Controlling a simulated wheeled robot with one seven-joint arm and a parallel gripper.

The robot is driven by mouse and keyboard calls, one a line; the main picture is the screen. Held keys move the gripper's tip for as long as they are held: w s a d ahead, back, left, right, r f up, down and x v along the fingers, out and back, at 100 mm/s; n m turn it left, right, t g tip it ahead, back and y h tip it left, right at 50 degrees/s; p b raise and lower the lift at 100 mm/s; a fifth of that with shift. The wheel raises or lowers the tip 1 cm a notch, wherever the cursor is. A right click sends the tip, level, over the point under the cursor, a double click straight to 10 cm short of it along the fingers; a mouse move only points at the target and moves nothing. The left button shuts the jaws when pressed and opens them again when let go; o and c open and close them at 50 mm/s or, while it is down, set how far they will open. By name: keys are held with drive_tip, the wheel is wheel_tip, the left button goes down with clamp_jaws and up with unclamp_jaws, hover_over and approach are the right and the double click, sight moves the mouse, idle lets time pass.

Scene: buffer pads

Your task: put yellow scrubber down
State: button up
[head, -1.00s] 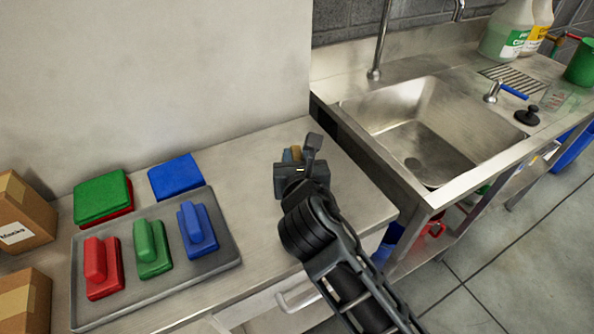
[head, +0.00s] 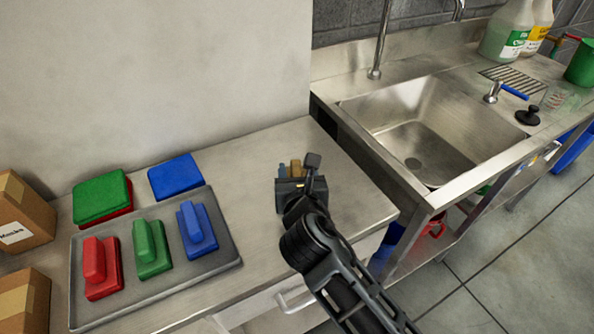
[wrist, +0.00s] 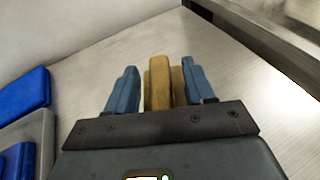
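The yellow scrubber (wrist: 159,84) shows its upright handle between the two blue fingers of my gripper (wrist: 162,90) in the wrist view. Narrow gaps show on both sides of the handle, so the fingers are open around it and seem not to touch it. A darker yellow-brown part shows behind the handle at the right. In the head view my gripper (head: 296,170) is low over the bare counter, right of the tray, with the handle (head: 295,167) between its fingers. The scrubber's underside is hidden, so its contact with the counter cannot be seen.
A grey tray (head: 160,282) holds red (head: 96,262), green (head: 148,244) and blue (head: 195,222) scrubbers. Green (head: 100,194) and blue (head: 175,175) pads lie behind it. Boxes (head: 22,210) stand left; the sink (head: 415,125) is right. Bare counter (head: 345,190) surrounds my gripper.

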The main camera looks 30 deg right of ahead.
drive_tip(key=shift+r, duration=0.1)
drive_tip(key=shift+s+r, duration=0.1)
drive_tip(key=v, duration=1.2)
drive_tip(key=shift+a+b, duration=0.1)
drive_tip(key=shift+b, duration=0.2)
